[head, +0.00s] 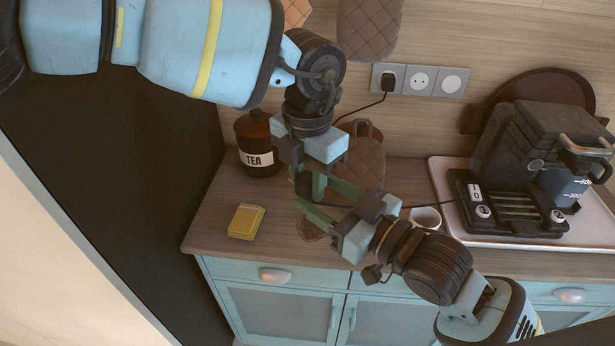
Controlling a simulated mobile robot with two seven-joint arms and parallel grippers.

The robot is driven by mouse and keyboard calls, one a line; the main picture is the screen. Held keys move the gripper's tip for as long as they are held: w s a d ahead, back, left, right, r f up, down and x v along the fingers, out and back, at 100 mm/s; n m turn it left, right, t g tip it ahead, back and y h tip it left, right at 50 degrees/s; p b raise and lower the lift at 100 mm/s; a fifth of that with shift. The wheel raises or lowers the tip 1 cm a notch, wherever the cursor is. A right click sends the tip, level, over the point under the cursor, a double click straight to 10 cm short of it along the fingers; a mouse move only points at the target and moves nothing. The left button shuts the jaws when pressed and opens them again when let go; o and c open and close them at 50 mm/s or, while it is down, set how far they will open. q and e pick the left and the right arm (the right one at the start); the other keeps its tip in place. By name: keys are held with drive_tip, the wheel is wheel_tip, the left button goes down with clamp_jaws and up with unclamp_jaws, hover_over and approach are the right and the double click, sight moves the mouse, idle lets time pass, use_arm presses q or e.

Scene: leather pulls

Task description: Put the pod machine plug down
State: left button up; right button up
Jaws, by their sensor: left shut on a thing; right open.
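The black pod machine (540,155) stands on a pale tray (440,170) at the right of the counter. Its dark cable (425,206) runs left across the counter towards my grippers. My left gripper (308,190) points down over the counter, shut on a dark piece that looks like the pod machine plug (306,187), mostly hidden by the fingers. My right gripper (314,194) comes from the lower right and is open, its green fingers spread close beside the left fingertips. I cannot tell whether the fingers touch or whether the plug rests on the counter.
A TEA canister (259,148) and a yellow block (246,221) stand left on the wooden counter (215,225). A white cup (426,219) is near the tray. A black plug (388,83) sits in the wall socket strip (420,80), its cable running down behind my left gripper.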

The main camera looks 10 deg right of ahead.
drive_tip(key=shift+v, duration=2.75)
drive_tip(key=s+d+f+m+h, duration=0.1)
drive_tip(key=d+f+m+h, duration=0.15)
drive_tip(key=f, duration=0.85)
drive_tip(key=d+f+m+h, duration=0.2)
drive_tip(key=d+f+h, duration=0.15)
drive_tip(key=f, duration=0.65)
drive_tip(key=s+d+f+m+g+h, duration=0.1)
drive_tip(key=s+d+f+g+h, duration=0.2)
drive_tip(key=s+f, duration=1)
wheel_tip(320, 180, down, 4)
drive_tip(key=shift+s+g+h, duration=0.4)
drive_tip(key=shift+g, duration=0.2)
drive_tip(key=shift+d, duration=0.1)
